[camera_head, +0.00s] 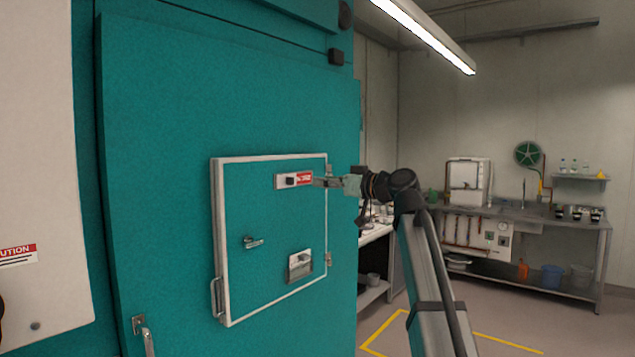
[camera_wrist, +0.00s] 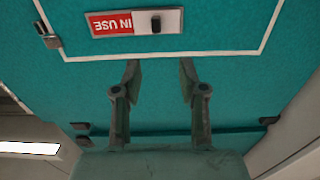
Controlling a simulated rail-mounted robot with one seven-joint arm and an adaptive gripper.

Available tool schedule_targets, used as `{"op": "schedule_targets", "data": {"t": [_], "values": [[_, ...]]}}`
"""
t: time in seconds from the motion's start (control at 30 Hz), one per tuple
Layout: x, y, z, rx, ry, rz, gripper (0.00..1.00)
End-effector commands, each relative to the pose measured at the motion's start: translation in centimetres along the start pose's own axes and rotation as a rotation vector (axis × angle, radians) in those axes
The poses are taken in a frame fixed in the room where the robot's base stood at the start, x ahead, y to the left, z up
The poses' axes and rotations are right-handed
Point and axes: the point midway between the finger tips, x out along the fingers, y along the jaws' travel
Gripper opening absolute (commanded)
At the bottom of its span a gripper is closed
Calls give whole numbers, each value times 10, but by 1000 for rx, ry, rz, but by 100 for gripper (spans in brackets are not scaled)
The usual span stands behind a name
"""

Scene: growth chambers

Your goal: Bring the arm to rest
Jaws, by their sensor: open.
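My arm (camera_head: 432,270) rises from the bottom right in the head view and bends left at its top. My gripper (camera_head: 322,182) points left at the teal chamber door, close to the right end of a red and white slider sign (camera_head: 294,180). In the wrist view my gripper (camera_wrist: 160,75) has its two fingers apart with nothing between them. The sign, reading "IN USE" (camera_wrist: 112,23), lies beyond the fingertips, upside down. I cannot tell whether the fingers touch the panel.
A metal bench (camera_head: 560,218) with equipment stands at the back right. Floor with yellow lines (camera_head: 505,343) is open at right.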

Motion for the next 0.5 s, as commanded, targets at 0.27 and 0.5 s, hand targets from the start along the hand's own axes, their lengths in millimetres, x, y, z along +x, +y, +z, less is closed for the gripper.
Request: {"op": "schedule_targets", "data": {"t": [0.27,0.5], "values": [[-2,0,0,0,0,0,42],[-2,0,1,51,-5,-2,42]]}}
